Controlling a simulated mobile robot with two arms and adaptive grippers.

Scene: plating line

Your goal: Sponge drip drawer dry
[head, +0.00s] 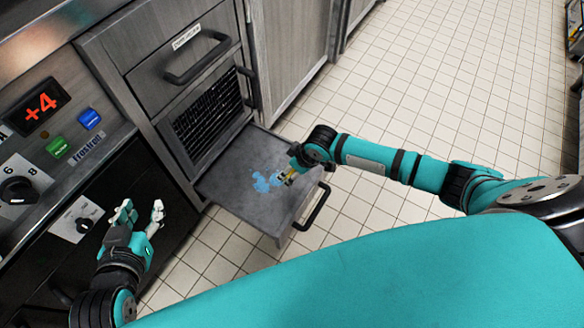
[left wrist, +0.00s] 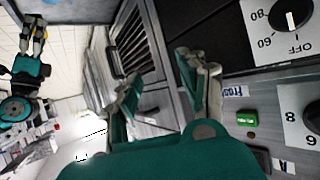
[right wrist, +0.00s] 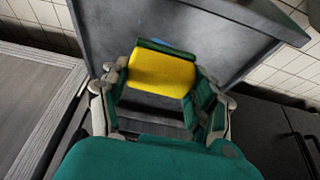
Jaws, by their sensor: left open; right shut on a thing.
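The drip drawer (head: 232,201) is pulled open below the grille, a shallow grey tray with a dark bar handle. A blue puddle (head: 263,181) lies in splotches near its middle. My right gripper (head: 291,174) is over the drawer, shut on a yellow sponge (right wrist: 162,72) beside the puddle's right part. In the right wrist view the sponge sits between the fingers above the drawer floor, with a bit of blue just beyond it. I cannot tell whether the sponge touches the floor. My left gripper (head: 140,215) is open and empty in front of the black panel, left of the drawer.
Above the drawer are a dark grille (head: 208,117) and a closed upper drawer (head: 172,52). The control panel at left has a red +4 display (head: 39,106), green and blue buttons and knobs. Tiled floor (head: 440,90) is clear to the right.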

